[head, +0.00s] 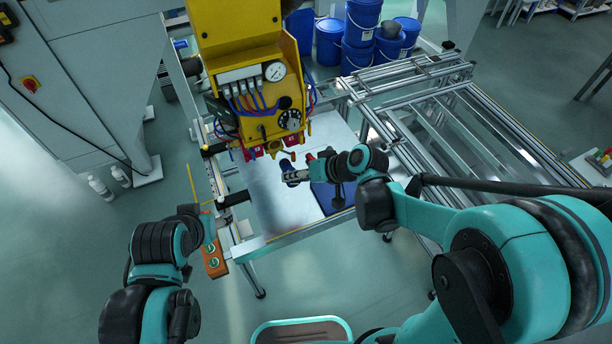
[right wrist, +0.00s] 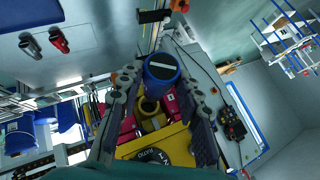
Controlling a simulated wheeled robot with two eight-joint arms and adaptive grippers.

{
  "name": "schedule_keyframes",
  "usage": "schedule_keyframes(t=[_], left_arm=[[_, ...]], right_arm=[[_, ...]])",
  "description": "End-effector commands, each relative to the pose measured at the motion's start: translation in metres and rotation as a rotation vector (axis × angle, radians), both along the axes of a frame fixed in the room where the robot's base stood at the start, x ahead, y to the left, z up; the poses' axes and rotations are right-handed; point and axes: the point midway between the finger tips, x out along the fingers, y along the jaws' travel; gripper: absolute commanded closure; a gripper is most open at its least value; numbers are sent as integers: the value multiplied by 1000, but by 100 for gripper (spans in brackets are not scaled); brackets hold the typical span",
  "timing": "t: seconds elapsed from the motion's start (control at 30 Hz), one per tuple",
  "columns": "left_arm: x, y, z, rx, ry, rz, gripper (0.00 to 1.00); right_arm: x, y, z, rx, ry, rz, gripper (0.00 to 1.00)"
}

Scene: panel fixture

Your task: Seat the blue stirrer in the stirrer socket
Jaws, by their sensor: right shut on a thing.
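The blue stirrer (right wrist: 161,72) shows in the right wrist view as a blue cylinder with a pale stripe across its dark end. My right gripper (right wrist: 158,80) is shut on it. In the head view my right gripper (head: 289,176) holds the stirrer (head: 286,164) just in front of the yellow panel. A yellow ring (right wrist: 149,106) between red blocks, possibly the stirrer socket, lies behind the stirrer in the right wrist view; the stirrer appears apart from it. In the head view my left gripper (head: 207,228) is at the lower left, its fingers unclear.
The yellow panel (head: 235,60) carries gauges and hoses above the pale tabletop (head: 265,205). A dark blue mat (head: 322,200) lies on the right. An orange button box (head: 214,262) hangs at the left corner. A grey cylinder (right wrist: 30,46) and a red one (right wrist: 59,40) stand on the tabletop.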

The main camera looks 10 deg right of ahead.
Motion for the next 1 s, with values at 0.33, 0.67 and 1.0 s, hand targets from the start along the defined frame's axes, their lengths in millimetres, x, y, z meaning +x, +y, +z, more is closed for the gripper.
schedule_keyframes(t=[0.33, 0.67, 1.0], left_arm=[[0, 0, -2, 0, 0, 0, 43], [0, 0, -6, 0, 0, 0, 43], [0, 0, -11, 0, 0, 0, 43]], right_arm=[[0, 0, -1, 0, 0, 0, 100], [14, 5, -1, 0, 0, 2, 100], [45, 15, -1, 1, 0, 0, 100]])
